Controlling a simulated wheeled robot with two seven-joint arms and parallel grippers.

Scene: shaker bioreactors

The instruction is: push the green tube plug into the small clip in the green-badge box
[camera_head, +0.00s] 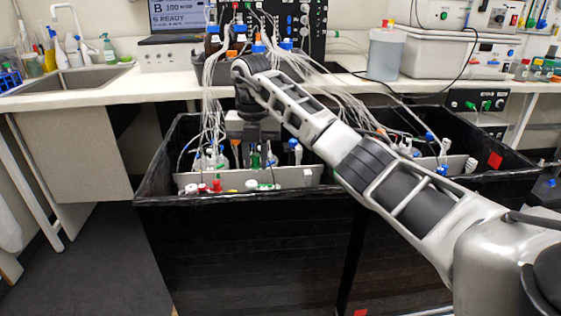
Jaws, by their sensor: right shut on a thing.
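My right arm reaches in from the right, and my right gripper (253,155) points down into the left part of the black box (230,230). The gripper is shut on a small green piece (256,161), which looks like the green tube plug. The piece is low among the bottle caps, and its lower end is hard to make out. The small clip cannot be told apart among the crowded caps and tubes. I see no green badge on the box front. My left gripper is not in view.
A grey plate (310,176) with several red, green, white and blue caps crosses the left compartment. White tubes (214,100) hang from the bench into it. The right compartment has a red badge (495,160). A sink (80,78) and laptop (178,20) are on the bench.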

